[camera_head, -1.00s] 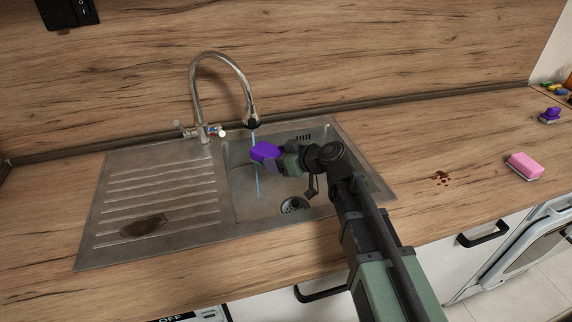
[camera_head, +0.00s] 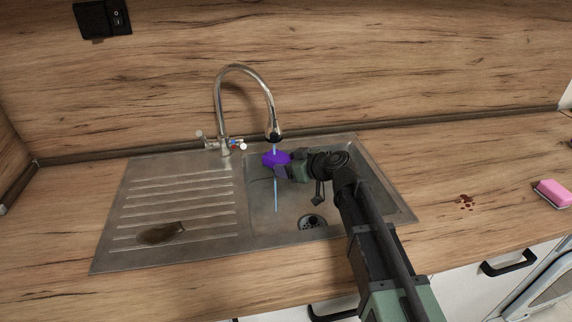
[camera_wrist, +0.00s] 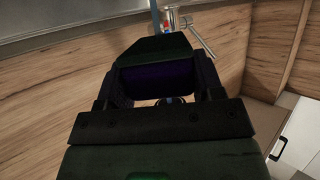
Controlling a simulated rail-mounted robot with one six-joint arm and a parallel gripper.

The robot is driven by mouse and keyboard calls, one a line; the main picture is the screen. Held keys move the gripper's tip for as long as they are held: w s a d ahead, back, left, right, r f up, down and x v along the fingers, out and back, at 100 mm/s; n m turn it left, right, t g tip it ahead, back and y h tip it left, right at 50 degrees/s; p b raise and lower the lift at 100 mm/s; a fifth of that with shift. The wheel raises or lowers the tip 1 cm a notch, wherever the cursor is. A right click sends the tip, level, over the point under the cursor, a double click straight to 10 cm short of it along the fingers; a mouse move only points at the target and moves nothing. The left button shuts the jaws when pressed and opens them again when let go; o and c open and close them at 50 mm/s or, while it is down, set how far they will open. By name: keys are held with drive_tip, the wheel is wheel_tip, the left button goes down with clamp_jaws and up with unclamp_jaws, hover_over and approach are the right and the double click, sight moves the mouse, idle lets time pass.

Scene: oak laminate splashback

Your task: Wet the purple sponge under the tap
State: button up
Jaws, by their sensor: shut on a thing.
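The purple sponge (camera_head: 274,158) is held just below the tap's (camera_head: 273,128) spout, over the sink basin. A thin blue stream of water comes from the spout; it shows above the sponge and again below it, down into the basin (camera_head: 262,215). My gripper (camera_head: 285,166) is shut on the sponge, reaching in from the right. In the wrist view the sponge (camera_wrist: 160,84) is a dark purple shape between the fingers, in shadow.
The ribbed drainboard (camera_head: 180,200) with a brown stain (camera_head: 160,233) lies left of the basin. A pink sponge (camera_head: 553,193) and brown spots (camera_head: 465,201) are on the counter at right. The wooden splashback rises behind the tap.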

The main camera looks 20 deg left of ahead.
drive_tip(key=shift+s+d, duration=0.1)
drive_tip(key=s+d, duration=0.5)
drive_tip(key=shift+s+d+f, duration=0.15)
drive_tip(key=shift+s, duration=0.15)
drive_tip(key=shift+s+d+f, duration=0.2)
drive_tip(key=shift+s+f, duration=0.05)
drive_tip(key=shift+s, duration=0.1)
idle(0.9)
drive_tip(key=s+d+r+p, duration=0.3)
drive_tip(key=r+p, duration=0.1)
drive_tip(key=shift+d+r, duration=0.25)
drive_tip(key=shift+r, duration=0.15)
